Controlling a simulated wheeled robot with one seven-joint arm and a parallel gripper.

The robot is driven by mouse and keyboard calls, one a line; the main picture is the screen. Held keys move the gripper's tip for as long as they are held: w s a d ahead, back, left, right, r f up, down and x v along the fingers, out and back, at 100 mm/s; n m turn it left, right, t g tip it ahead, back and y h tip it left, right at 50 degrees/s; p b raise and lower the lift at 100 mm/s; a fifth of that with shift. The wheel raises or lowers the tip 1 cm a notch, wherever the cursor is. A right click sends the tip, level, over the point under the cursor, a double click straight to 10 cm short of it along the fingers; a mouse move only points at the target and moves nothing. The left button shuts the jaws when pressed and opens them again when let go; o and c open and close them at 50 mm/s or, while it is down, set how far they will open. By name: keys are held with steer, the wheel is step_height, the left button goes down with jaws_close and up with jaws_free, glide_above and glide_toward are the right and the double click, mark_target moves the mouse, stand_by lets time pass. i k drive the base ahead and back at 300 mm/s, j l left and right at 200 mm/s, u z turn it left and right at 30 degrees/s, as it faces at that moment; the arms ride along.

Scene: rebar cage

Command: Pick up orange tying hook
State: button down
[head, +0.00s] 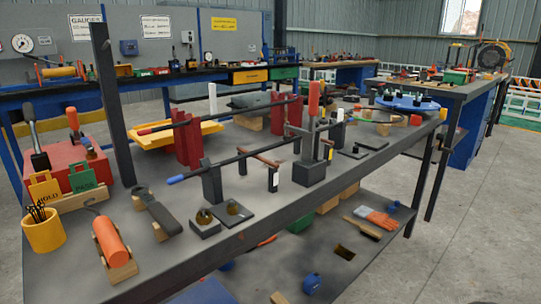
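A tool with a thick orange handle (110,242) lies near the front left corner of the workbench. It looks like the orange tying hook. A thin dark curved wire shows at its far end, near the wooden block behind. The handle rests tilted on a small wooden cradle (123,271), its near end toward the bench's front edge. My gripper is not in view, so whether it is open or shut does not show.
A yellow cup (43,232) of dark tools stands left of the handle. Behind are a red block (70,172), green tag (84,178) and tall dark post (113,110). Metal plates (235,213) lie farther right.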

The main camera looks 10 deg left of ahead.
mark_target(116, 255)
steer(key=u, duration=1.9)
